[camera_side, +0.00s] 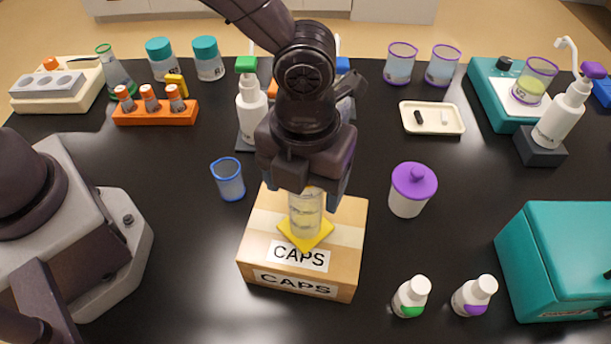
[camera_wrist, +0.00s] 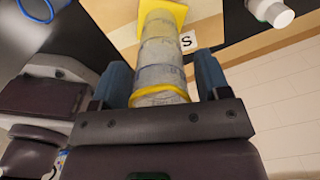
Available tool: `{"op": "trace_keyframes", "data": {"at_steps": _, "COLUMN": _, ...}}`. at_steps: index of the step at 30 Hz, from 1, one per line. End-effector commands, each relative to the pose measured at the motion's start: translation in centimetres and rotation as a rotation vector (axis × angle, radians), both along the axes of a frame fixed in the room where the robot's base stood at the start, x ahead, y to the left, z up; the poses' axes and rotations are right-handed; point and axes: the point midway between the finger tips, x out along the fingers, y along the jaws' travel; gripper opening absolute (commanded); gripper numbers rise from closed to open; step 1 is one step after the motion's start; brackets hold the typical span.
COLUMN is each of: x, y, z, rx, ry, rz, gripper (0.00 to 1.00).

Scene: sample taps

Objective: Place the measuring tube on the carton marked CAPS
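The measuring tube (camera_side: 306,215) is clear, upright, with a yellow base (camera_side: 305,234). In the wrist view the tube (camera_wrist: 162,60) runs between my gripper's two blue fingers. My gripper (camera_side: 308,192) is over the carton marked CAPS (camera_side: 258,222), around the tube's upper part. The fingers (camera_wrist: 162,75) lie close on both sides of the tube; whether they press on it is unclear. The base is over the carton's top, just behind the top label (camera_side: 298,255), and looks to be on or very near it. The exact contact is unclear.
A blue-rimmed cup (camera_side: 229,180) stands just left of the carton, and a purple-lidded jar (camera_side: 410,190) stands right. Two small bottles (camera_side: 411,298) (camera_side: 475,296) are front right, beside a teal box (camera_side: 555,260). An orange rack (camera_side: 155,114) and dispensers stand behind. The table right of the carton has free patches.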

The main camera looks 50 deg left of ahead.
Motion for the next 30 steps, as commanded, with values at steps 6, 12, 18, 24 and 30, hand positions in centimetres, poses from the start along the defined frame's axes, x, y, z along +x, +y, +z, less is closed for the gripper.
{"op": "trace_keyframes", "data": {"at_steps": 6, "x": 0.0, "y": 0.0, "z": 0.0, "rx": 0.000, "ry": 0.000, "rz": 0.000, "gripper": 0.70}}
{"op": "trace_keyframes", "data": {"at_steps": 12, "x": 0.1, "y": 0.0, "z": 1.2, "rx": -0.003, "ry": -0.003, "rz": 0.001, "gripper": 0.70}}
{"op": "trace_keyframes", "data": {"at_steps": 18, "x": 0.1, "y": 0.0, "z": 5.3, "rx": -0.004, "ry": -0.006, "rz": 0.002, "gripper": 0.70}}
{"op": "trace_keyframes", "data": {"at_steps": 24, "x": 0.1, "y": 0.0, "z": 9.4, "rx": -0.003, "ry": -0.005, "rz": 0.001, "gripper": 0.70}}
{"op": "trace_keyframes", "data": {"at_steps": 30, "x": 0.0, "y": 0.0, "z": 11.9, "rx": -0.001, "ry": -0.002, "rz": 0.000, "gripper": 0.70}}
